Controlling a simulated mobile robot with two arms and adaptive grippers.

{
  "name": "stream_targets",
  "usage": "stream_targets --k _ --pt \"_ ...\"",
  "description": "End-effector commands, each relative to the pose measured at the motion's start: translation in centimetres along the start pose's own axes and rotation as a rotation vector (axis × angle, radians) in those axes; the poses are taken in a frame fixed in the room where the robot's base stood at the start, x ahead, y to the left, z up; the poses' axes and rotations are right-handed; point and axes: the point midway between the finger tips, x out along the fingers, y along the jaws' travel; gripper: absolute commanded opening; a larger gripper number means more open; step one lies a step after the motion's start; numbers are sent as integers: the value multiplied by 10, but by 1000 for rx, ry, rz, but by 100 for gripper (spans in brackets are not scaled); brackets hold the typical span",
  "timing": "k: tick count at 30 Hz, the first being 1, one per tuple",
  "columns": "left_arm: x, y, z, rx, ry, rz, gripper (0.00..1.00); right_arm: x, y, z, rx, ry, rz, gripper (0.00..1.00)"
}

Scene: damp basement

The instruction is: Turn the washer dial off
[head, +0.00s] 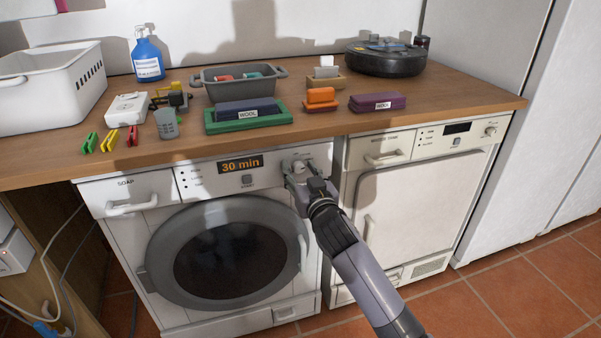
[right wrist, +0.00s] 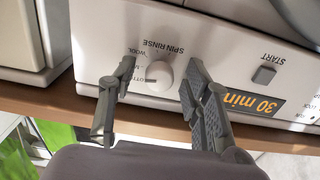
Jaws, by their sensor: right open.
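The washer (head: 160,255) is the white front loader on the left, with a round dark door and a display (head: 241,164) reading "30 min". Its round white dial (right wrist: 160,75) shows in the right wrist view, with the labels SPIN, RINSE and WOOL around it; another label is partly hidden. My right gripper (head: 300,178) is at the dial on the washer's upper right panel. In the right wrist view its open fingers stand on either side of the dial, with a gap visible on each side. The dial's pointer direction is unclear. My left gripper is out of view.
A START button (right wrist: 264,75) lies beside the dial. A white dryer (head: 415,200) stands to the right. The wooden counter (head: 330,130) above holds a basket (head: 50,95), a blue bottle (head: 148,60), a grey tub (head: 238,88) and a round black robot vacuum (head: 386,60).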

Motion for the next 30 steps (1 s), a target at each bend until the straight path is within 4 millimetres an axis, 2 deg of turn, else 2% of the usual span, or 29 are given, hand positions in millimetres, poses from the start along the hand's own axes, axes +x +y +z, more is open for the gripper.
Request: stream_targets --k 5,24,30 --pt "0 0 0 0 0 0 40 0 0 0 0 0 0 43" --pt "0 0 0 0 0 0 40 0 0 0 0 -1 0 1" --pt "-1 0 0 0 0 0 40 0 0 0 -4 -1 0 0"
